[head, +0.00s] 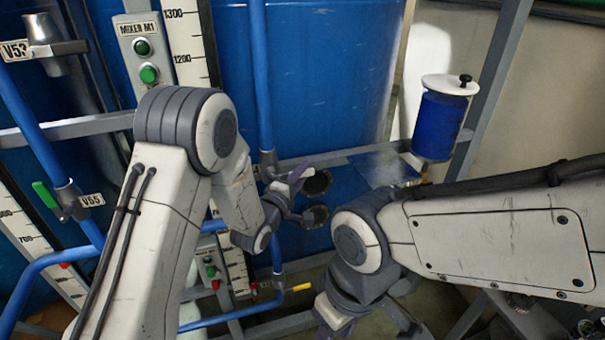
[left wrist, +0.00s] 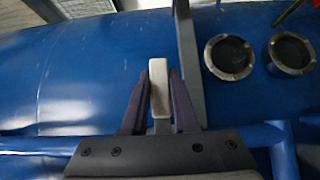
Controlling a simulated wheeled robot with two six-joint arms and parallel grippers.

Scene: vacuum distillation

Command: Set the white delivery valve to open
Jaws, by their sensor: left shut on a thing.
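The white handle (left wrist: 159,90) of the delivery valve is between the fingers of my left gripper (left wrist: 160,84) in the left wrist view, and the gripper is shut on it. The handle's end points up in that picture. In the head view my left gripper (head: 288,196) is at the blue pipework in the middle, and the handle cannot be made out there. My right gripper (head: 362,318) is low in the head view, below its wrist, and its jaws are not clear.
Two round dark-mouthed ports (head: 316,182) are close to the right of my left gripper. A blue vertical pipe (head: 260,75) rises above it. A blue canister (head: 440,123) stands at right.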

